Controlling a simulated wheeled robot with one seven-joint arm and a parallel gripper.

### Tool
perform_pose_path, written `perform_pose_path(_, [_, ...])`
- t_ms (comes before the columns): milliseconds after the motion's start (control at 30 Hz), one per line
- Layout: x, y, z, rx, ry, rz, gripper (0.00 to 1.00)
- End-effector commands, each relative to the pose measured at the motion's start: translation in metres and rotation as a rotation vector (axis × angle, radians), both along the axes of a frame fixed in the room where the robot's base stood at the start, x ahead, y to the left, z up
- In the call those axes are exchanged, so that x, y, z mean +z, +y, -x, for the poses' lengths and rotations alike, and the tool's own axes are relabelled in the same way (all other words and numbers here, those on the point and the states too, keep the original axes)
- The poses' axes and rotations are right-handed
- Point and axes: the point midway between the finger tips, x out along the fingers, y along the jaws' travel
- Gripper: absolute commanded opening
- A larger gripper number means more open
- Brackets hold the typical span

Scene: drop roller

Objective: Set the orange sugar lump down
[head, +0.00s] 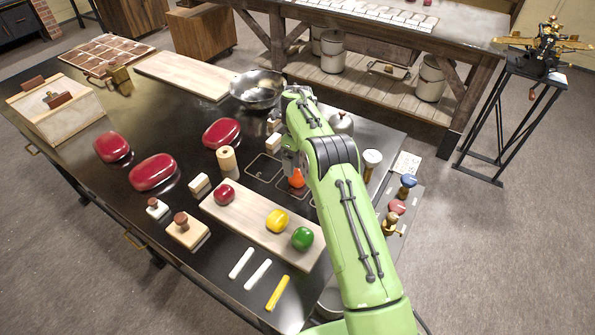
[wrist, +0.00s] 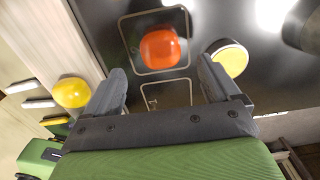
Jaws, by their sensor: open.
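The orange sugar lump (head: 297,178) is a rounded orange piece on the dark tabletop, partly hidden by my arm in the head view. In the wrist view the orange lump (wrist: 160,47) sits inside a thin outlined square, apart from both fingers. My gripper (wrist: 161,72) is open, with nothing between its fingers. The lump lies beyond the fingertips in that view. In the head view my gripper (head: 291,160) is by the lump, its fingers mostly hidden behind the arm.
A pale board (head: 262,228) holds red, yellow and green pieces left of the lump. A steel bowl (head: 257,89) stands behind. A pale-topped round thing (wrist: 229,58) stands near the right finger in the wrist view. Other outlined squares (head: 264,166) on the table look empty.

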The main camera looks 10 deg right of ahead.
Motion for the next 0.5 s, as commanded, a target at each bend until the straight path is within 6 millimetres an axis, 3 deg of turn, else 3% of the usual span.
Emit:
perform_pose_path(33, [0.015,0.0,-0.001,0.0,-0.004,0.001,0.89])
perform_pose_path(200, [0.047,0.0,-0.001,0.0,-0.001,0.001,0.89])
perform_pose_path(433, [0.056,0.0,0.001,0.009,-0.001,0.001,0.89])
perform_pose_path(500, [0.071,-0.001,0.003,0.064,-0.016,0.006,0.89])
